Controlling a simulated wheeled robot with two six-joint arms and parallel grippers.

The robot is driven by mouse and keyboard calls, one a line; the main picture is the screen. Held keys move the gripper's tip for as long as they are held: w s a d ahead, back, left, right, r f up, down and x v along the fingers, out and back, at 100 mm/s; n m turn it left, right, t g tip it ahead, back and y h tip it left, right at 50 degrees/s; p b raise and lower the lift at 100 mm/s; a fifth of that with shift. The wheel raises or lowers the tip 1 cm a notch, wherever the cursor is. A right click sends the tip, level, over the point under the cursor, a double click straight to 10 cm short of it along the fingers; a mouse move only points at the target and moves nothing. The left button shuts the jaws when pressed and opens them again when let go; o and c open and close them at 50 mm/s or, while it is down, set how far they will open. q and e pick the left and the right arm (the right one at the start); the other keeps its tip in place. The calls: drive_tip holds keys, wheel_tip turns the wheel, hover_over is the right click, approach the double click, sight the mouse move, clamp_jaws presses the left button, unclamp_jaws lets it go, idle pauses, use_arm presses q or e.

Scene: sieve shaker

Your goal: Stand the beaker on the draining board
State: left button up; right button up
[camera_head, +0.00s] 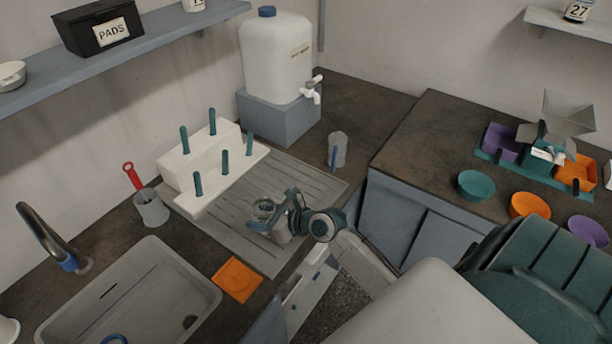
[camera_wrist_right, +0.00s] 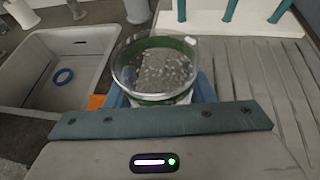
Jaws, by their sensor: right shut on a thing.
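The beaker (camera_wrist_right: 155,68) is a clear glass vessel, and grey speckled matter with a green band shows through it. My right gripper (camera_wrist_right: 160,97) is shut on it, with a blue finger on each side. In the head view the beaker (camera_head: 264,208) and the right gripper (camera_head: 277,222) are over the front part of the grey ribbed draining board (camera_head: 222,238). Whether the beaker's base touches the board is hidden. My left gripper is not in view.
A white rack with teal pegs (camera_head: 205,193) stands at the board's back left. The sink (camera_head: 130,290) is to the left, with an orange square (camera_head: 237,279) beside it. A grey cup (camera_head: 338,150) stands behind the board. The board's right side is bare.

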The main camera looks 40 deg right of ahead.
drive_tip(key=f, duration=0.1)
drive_tip(key=f+m+h, duration=0.1)
drive_tip(key=d+f+h+p, duration=0.1)
drive_tip(key=shift+s+f+t, duration=0.1)
drive_tip(key=shift+s+t, duration=0.3)
drive_tip(key=shift+w+d+f+m, duration=0.3)
drive_tip(key=shift+w+d+f, duration=0.05)
drive_tip(key=shift+f, duration=0.1)
hover_over(271, 194)
drive_tip(key=s+a, duration=0.2)
drive_tip(key=s, duration=0.2)
drive_tip(key=shift+w+f, duration=0.1)
drive_tip(key=shift+f, duration=0.75)
drive_tip(key=shift+w+d, duration=0.2)
drive_tip(key=shift+w, duration=0.1)
drive_tip(key=shift+w+d+f, duration=0.1)
drive_tip(key=shift+f, duration=0.15)
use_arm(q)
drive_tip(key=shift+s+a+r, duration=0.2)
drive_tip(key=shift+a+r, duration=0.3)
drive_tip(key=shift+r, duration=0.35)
use_arm(e)
drive_tip(key=shift+f, duration=1.55)
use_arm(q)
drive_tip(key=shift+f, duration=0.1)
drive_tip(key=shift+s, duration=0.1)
use_arm(e)
drive_tip(key=o, duration=1.1)
drive_tip(key=shift+f, duration=0.15)
drive_tip(key=shift+o, duration=0.2)
